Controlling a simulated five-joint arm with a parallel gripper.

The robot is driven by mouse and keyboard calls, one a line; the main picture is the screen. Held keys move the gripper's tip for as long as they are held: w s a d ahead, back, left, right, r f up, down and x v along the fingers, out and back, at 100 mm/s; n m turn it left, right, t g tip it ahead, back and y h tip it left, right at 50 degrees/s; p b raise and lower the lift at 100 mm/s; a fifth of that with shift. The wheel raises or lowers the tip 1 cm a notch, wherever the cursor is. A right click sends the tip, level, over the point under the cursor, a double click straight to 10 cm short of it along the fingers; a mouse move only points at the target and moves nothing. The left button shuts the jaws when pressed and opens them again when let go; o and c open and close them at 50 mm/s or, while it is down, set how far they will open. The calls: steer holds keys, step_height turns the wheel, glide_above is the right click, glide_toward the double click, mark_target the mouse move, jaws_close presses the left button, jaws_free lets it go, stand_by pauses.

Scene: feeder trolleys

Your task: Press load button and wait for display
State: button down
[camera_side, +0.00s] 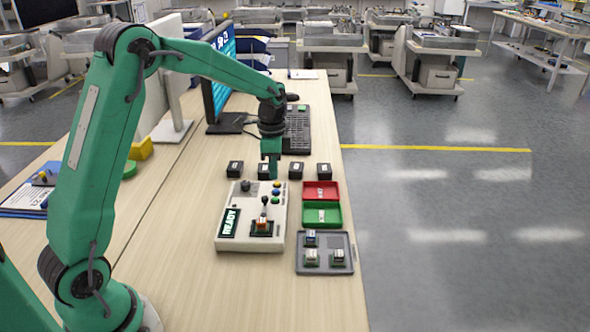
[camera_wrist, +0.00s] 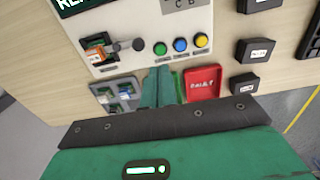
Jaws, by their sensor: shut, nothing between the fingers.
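A light grey control box (camera_side: 277,232) sits on the table. Its dark display (camera_side: 229,222) reads "READY" in the side view and is cut off at the top of the wrist view. The box has green (camera_wrist: 159,48), blue (camera_wrist: 180,44) and yellow (camera_wrist: 201,40) buttons in a row. Their small labels cannot be read, so I cannot tell which one is load. An orange-topped part (camera_wrist: 95,54) sits on the box by a black-knobbed lever (camera_wrist: 138,44). My gripper (camera_side: 271,174) is shut and empty, pointing down near the far end of the buttons; contact is not visible.
A red tray (camera_side: 310,184) and a green tray (camera_side: 308,221) stand right of the box. A grey tray (camera_side: 303,268) holds several small parts. A monitor (camera_side: 222,62) and keyboard (camera_side: 298,130) stand farther back.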

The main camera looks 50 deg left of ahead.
mark_target(274, 199)
steer(key=shift+f, duration=3.4)
steer(key=shift+s+f, duration=0.1)
steer(key=shift+f, duration=1)
steer(key=shift+r, duration=0.1)
step_height(274, 199, up, 15)
steer(key=shift+w, duration=0.3)
stand_by(2.4)
